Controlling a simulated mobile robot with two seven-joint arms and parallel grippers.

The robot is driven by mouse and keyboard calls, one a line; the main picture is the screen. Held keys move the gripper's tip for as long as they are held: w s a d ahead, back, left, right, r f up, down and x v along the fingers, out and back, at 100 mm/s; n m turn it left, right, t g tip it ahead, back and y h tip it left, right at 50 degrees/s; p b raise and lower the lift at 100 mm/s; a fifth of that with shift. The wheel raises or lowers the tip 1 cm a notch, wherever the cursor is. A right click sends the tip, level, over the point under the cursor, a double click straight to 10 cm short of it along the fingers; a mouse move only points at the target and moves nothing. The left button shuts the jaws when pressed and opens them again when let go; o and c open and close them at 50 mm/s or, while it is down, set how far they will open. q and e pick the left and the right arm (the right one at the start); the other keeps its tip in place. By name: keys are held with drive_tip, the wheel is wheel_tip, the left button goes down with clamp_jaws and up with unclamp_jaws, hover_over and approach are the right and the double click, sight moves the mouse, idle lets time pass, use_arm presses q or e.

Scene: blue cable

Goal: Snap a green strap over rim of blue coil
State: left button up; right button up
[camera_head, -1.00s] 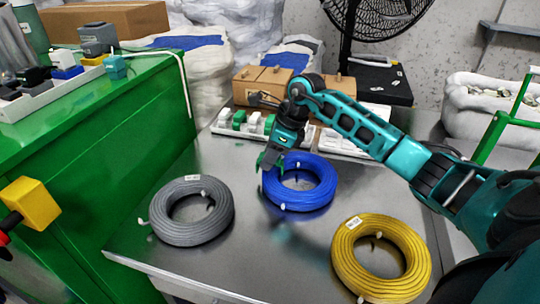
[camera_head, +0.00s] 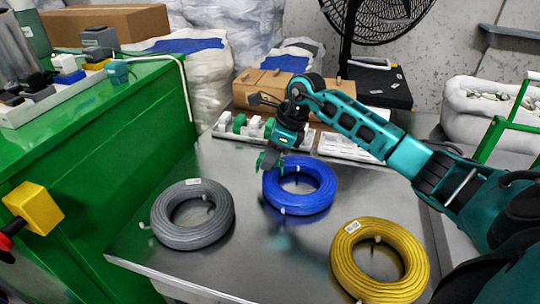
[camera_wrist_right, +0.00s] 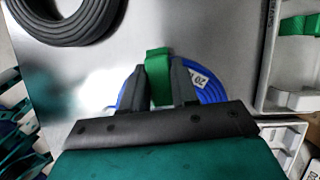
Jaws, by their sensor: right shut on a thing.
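The blue coil (camera_head: 312,200) lies flat on the metal table, between the grey and yellow coils. My right gripper (camera_head: 268,160) is at the coil's far left rim, pointing down. It is shut on a green strap (camera_wrist_right: 158,75), which shows between the two fingers in the right wrist view. Part of the blue coil (camera_wrist_right: 212,92) shows beside and behind the fingers there, with its white label. The rest is hidden by the gripper. I cannot tell whether the strap touches the rim. My left gripper is not in view.
A grey coil (camera_head: 222,218) lies left and a yellow coil (camera_head: 345,262) right on the table (camera_head: 255,255). A tray (camera_head: 222,135) with green and white straps and another white tray (camera_head: 345,150) stand behind. A green cabinet (camera_head: 110,180) stands at left.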

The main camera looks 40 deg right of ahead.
drive_tip(key=shift+f, duration=0.15)
drive_tip(key=shift+f+b, duration=0.4)
drive_tip(key=shift+f, duration=0.35)
drive_tip(key=shift+f+b, duration=0.2)
drive_tip(key=shift+b, duration=0.15)
drive_tip(key=shift+f, duration=0.15)
drive_tip(key=shift+r, duration=0.2)
drive_tip(key=shift+r+p, duration=0.4)
drive_tip(key=shift+r, duration=0.05)
idle(0.4)
